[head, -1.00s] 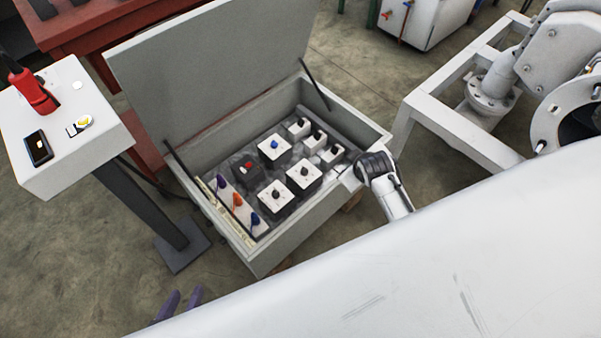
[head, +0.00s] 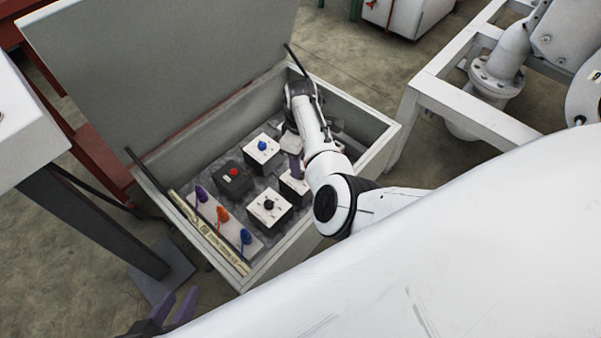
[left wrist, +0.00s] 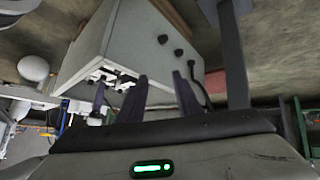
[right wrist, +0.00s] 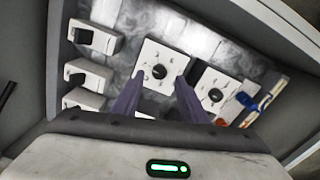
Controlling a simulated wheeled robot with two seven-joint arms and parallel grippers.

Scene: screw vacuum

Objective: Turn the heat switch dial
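The open grey control box (head: 388,148) holds two white dial blocks with black knobs. One dial block (head: 270,208) is clear in the head view; the other (head: 287,186) is partly hidden by my right arm. The right wrist view shows the near dial (right wrist: 160,72) and the other dial (right wrist: 214,94). I cannot read which is the heat switch. My right gripper (right wrist: 157,84) is open and empty, its purple fingers apart with the near dial's knob showing between and beyond their tips. My left gripper (left wrist: 160,82) is open and empty, outside the box at the head view's lower left (head: 172,306).
The box also holds a blue-knobbed block (head: 262,147), a red-buttoned dark block (head: 233,176), coloured levers (head: 222,216) and black rocker switches (right wrist: 90,78). The raised lid (head: 160,75) stands behind. A white pedestal (head: 25,125) is left; a white frame (head: 420,95) is right.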

